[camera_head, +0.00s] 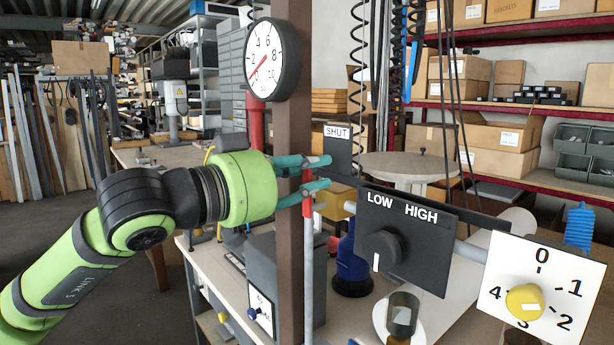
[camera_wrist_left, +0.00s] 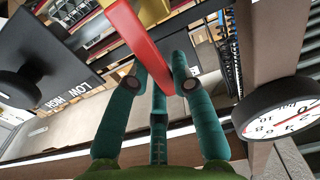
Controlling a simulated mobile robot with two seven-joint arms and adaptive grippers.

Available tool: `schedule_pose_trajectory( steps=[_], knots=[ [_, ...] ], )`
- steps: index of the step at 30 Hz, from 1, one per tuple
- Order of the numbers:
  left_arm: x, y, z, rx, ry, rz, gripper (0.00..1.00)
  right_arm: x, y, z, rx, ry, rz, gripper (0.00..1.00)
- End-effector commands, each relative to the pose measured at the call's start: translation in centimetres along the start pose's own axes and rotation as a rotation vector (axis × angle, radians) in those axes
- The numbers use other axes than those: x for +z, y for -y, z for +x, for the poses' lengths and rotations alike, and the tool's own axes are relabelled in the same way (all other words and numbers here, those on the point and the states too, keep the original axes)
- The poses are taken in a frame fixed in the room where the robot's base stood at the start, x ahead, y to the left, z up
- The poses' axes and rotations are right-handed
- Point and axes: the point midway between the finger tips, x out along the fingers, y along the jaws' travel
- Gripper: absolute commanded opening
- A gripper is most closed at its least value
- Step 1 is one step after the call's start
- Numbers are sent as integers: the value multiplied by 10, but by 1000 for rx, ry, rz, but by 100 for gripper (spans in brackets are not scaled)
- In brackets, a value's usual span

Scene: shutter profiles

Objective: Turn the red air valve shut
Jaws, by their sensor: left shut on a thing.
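The red air valve handle (camera_head: 307,208) shows as a narrow red bar, roughly upright in the head view, above a thin grey pipe (camera_head: 307,262). My left gripper (camera_head: 325,172) reaches in from the left with teal fingers and is shut on it. In the left wrist view the red handle (camera_wrist_left: 140,42) runs between the fingertips of the gripper (camera_wrist_left: 158,84). The fingers hide part of the handle, and the valve body is hard to make out. A dark plate marked SHUT (camera_head: 337,133) stands just behind and above the fingers. My right gripper is not in view.
A brown post (camera_head: 292,130) with a round gauge (camera_head: 272,60) stands close beside my left gripper. A LOW/HIGH knob panel (camera_head: 408,240) and a numbered dial (camera_head: 541,290) stand to the right. A blue-based object (camera_head: 352,265) is on the bench below.

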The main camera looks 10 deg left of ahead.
Motion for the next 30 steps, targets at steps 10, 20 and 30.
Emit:
schedule_pose_trajectory(
  steps=[10, 20, 30],
  knots=[
    [4, -2, 1, 3, 10, 7, 0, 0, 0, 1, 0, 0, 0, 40],
    [2, -1, 1, 2, 5, 7, 49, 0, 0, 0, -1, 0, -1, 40],
    [1, 1, -20, -2, 2, 7, 49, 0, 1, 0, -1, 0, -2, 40]
  ],
)
